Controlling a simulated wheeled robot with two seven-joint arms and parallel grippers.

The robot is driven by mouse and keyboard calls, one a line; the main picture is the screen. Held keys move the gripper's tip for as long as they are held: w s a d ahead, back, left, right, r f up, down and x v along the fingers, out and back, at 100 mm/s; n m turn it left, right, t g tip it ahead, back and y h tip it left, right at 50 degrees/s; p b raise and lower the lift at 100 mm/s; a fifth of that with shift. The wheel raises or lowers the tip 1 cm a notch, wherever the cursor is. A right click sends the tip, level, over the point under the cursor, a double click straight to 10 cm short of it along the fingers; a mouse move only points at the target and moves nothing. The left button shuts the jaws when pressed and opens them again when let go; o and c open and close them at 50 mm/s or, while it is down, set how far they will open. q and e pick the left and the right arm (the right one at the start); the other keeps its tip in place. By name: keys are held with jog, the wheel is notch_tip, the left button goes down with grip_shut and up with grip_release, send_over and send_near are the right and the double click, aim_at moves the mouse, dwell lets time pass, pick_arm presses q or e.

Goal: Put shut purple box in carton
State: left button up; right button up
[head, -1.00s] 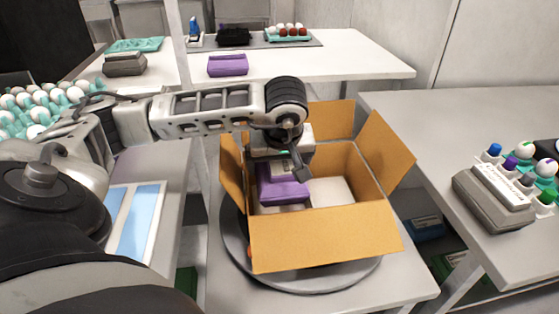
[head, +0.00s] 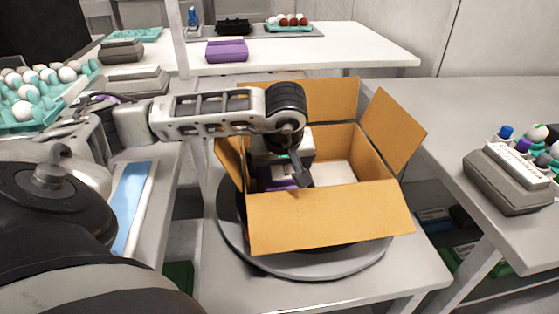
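The open brown carton (head: 330,218) stands on a round grey turntable, with its flaps spread outward. My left gripper (head: 285,172) reaches down into the carton's left part. It appears shut on a purple box (head: 272,184), one dark finger showing at the box's right. The purple box is inside the carton walls, and its lower part is hidden behind the front flap. A second shut purple box (head: 227,51) lies on the back table. My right gripper is not in view.
A pale flat surface (head: 336,172) shows inside the carton, right of the purple box. Egg trays (head: 35,100) stand at the left. A grey carton (head: 510,182) and eggs are on the right table. The back table's right part is clear.

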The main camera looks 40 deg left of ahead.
pick_arm(q)
jog(key=shift+s+f, duration=0.1)
jog(key=shift+f, duration=0.2)
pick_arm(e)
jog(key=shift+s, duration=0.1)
pick_arm(q)
jog(key=o, duration=0.6)
jog(key=shift+o, duration=0.2)
jog(key=shift+s, duration=0.1)
jog(key=p+v, duration=0.4)
jog(key=v, duration=1.2)
jog(key=shift+r, duration=0.25)
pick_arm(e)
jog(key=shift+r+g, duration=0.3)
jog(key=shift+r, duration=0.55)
pick_arm(q)
jog(key=shift+r, duration=0.1)
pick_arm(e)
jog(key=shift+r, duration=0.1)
